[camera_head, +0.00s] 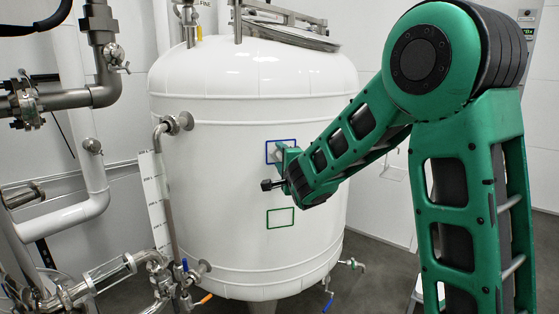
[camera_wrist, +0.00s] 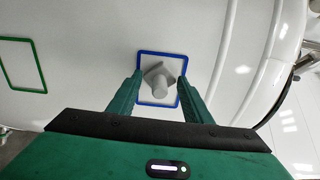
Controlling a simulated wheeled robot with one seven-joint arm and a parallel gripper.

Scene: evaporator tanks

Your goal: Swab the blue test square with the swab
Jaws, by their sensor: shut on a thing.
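The blue test square (camera_head: 271,151) is an outline on the white tank's side, partly hidden by my gripper in the head view. In the wrist view the blue square (camera_wrist: 162,53) surrounds a grey swab (camera_wrist: 160,78), which has a flat pad and a round handle. My gripper (camera_wrist: 160,84) is shut on the swab, one finger on each side of it. In the head view my gripper (camera_head: 279,156) is right at the tank wall, over the square. The swab's pad lies within the blue outline; I cannot tell whether it touches the wall.
The white tank (camera_head: 225,200) fills the middle of the head view. A green square outline (camera_head: 281,218) is below the blue one and also shows at left in the wrist view (camera_wrist: 42,70). Steel pipes and valves (camera_head: 165,230) stand at the left of the tank.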

